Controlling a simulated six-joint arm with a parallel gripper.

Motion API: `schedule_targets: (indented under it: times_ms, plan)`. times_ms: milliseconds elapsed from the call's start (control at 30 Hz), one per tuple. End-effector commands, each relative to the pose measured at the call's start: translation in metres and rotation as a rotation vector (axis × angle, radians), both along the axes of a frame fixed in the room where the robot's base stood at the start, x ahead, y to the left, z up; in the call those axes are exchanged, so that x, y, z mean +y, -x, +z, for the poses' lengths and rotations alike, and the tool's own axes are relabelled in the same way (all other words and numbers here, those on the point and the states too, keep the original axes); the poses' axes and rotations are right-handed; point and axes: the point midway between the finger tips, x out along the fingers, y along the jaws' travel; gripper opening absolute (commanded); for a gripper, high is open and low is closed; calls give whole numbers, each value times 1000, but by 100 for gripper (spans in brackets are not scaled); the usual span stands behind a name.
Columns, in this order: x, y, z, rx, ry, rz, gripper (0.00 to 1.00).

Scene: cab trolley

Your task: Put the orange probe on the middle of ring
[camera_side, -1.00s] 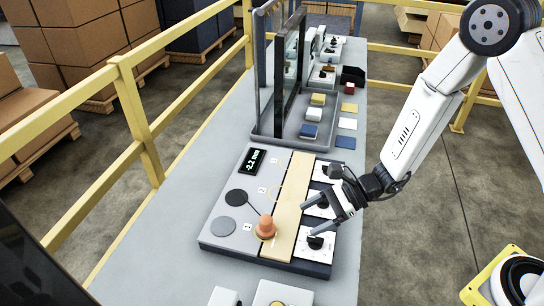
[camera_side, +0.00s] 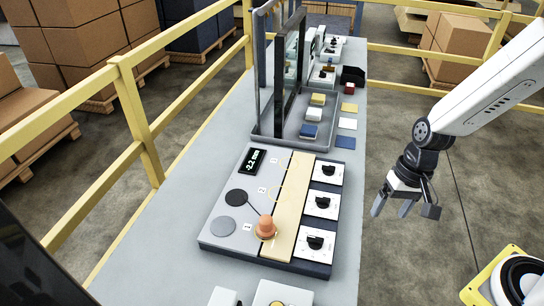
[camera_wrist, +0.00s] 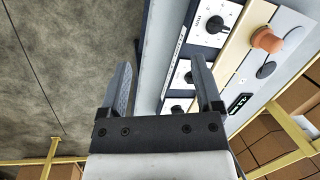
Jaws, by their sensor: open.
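The orange probe (camera_side: 266,228) stands upright on the board, at the ring nearest the camera, by the lowest label. A thin dark line runs from it to a black disc. The middle ring (camera_side: 276,201), a thin yellow outline beside the second label, is empty. The far ring (camera_side: 287,172) is faint and also empty. My gripper (camera_side: 406,208) is open and empty, off the right edge of the table, well apart from the probe. In the wrist view my gripper (camera_wrist: 160,75) shows spread fingers, and the probe (camera_wrist: 266,40) is at the upper right.
Three black knobs on white plates (camera_side: 322,203) line the board's right side. A display (camera_side: 251,161) and grey disc (camera_side: 223,226) are on its left. Behind stand a grey tray (camera_side: 283,138) with coloured blocks and a dark upright frame (camera_side: 291,75). A yellow railing (camera_side: 135,115) runs along the left.

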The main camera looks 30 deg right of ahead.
Motion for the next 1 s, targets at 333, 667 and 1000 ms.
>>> schedule_targets:
  times_ms: [333, 667, 1000]
  plan:
    - [-39, -11, 28, -240, 232, 328, 83]
    - [-45, -14, 33, -286, 276, 396, 83]
    - [-45, -14, 33, -285, 275, 394, 83]
